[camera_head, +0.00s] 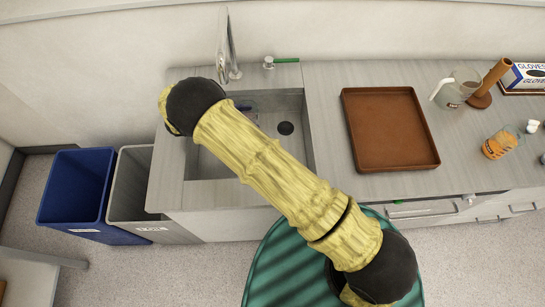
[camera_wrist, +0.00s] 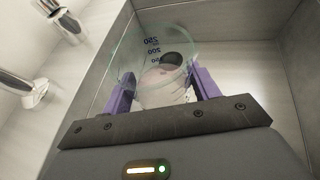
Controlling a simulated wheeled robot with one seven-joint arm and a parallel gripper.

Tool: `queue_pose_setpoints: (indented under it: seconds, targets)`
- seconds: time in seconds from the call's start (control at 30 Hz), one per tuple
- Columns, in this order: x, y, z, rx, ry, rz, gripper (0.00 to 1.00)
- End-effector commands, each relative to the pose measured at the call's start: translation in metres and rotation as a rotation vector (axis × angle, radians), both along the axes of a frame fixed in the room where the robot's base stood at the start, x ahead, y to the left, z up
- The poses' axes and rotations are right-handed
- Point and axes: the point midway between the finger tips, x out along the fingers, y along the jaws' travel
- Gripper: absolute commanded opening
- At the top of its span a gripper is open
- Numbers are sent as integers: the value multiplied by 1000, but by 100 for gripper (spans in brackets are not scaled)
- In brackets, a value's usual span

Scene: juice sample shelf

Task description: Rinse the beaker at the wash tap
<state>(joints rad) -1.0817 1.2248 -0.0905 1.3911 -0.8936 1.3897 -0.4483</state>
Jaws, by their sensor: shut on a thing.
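The beaker (camera_wrist: 152,60) is clear glass with dark volume marks. It shows in the wrist view between the purple fingers of my gripper (camera_wrist: 158,90), which is shut on it. Its lower part looks pale and pinkish; I cannot tell whether that is residue. The beaker is over or inside the sink basin (camera_head: 216,172), with the dark drain visible beyond it. The chrome wash tap (camera_head: 226,50) stands at the sink's back edge, and its metal shows left of the beaker in the wrist view (camera_wrist: 22,88), apart from it. In the head view my arm hides most of the gripper and beaker.
A green-handled fitting (camera_head: 287,60) sits behind the sink. On the counter to the right are a brown tray (camera_head: 345,105), a jug (camera_head: 452,94), an orange-filled container (camera_head: 495,147) and a glove box (camera_head: 526,74). Blue (camera_head: 68,196) and grey (camera_head: 126,190) bins stand left.

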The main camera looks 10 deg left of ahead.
Motion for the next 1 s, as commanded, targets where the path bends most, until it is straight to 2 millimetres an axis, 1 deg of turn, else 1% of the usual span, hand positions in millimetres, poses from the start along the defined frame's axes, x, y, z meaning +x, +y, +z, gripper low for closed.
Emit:
queue_pose_setpoints:
  seconds: [0.27,0.33,0.7,1.0]
  targets:
    - [-10,2,-17,99,-84,20,27]
    - [-11,2,-16,127,-109,19,27]
    - [-17,-17,-26,263,-230,3,27]
    - [-24,-26,-34,377,-328,5,27]
